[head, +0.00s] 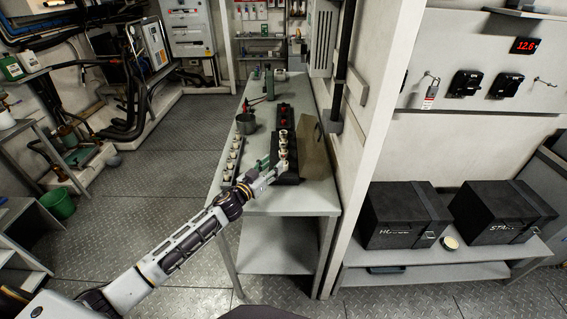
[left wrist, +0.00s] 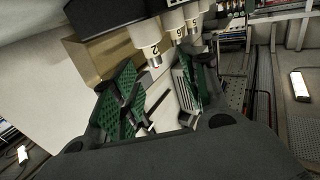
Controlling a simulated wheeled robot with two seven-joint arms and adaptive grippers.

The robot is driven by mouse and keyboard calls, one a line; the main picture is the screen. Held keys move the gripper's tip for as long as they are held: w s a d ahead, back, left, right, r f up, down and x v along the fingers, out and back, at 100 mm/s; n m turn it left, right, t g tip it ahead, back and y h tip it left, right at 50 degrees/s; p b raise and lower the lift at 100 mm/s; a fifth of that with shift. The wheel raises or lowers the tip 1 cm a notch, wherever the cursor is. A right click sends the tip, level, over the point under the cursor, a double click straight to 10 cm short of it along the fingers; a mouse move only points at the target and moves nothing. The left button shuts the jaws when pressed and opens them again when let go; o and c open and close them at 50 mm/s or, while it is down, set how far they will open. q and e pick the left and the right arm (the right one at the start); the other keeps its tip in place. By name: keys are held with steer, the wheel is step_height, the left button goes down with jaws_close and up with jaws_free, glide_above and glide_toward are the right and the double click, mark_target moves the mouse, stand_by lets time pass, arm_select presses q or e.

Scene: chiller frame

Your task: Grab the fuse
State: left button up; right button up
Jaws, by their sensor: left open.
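White cylindrical fuses stand in a black holder (head: 291,177) on the grey bench; the nearest fuse (head: 283,155) is beside my left gripper (head: 268,166). My left gripper is open with green pads and comes in from the left at the holder's near end. In the left wrist view, a white fuse marked 2 (left wrist: 148,38) shows just beyond the open fingertips (left wrist: 155,78), apart from both pads. Several more numbered fuses (left wrist: 174,22) line up to its right. Another row of white fuses (head: 232,160) stands along the bench's left edge. My right gripper is not in view.
A wall post (head: 365,150) stands close on the right. Two black boxes (head: 403,215) sit on a lower shelf.

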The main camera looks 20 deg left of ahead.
arm_select(q)
steer(key=shift+w+d, duration=0.15)
steer(key=shift+w, duration=0.2)
steer(key=shift+w+d, duration=0.15)
steer(key=shift+w, duration=0.35)
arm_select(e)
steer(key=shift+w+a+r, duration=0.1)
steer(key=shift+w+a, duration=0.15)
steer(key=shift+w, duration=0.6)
arm_select(q)
steer(key=shift+w+d, duration=0.1)
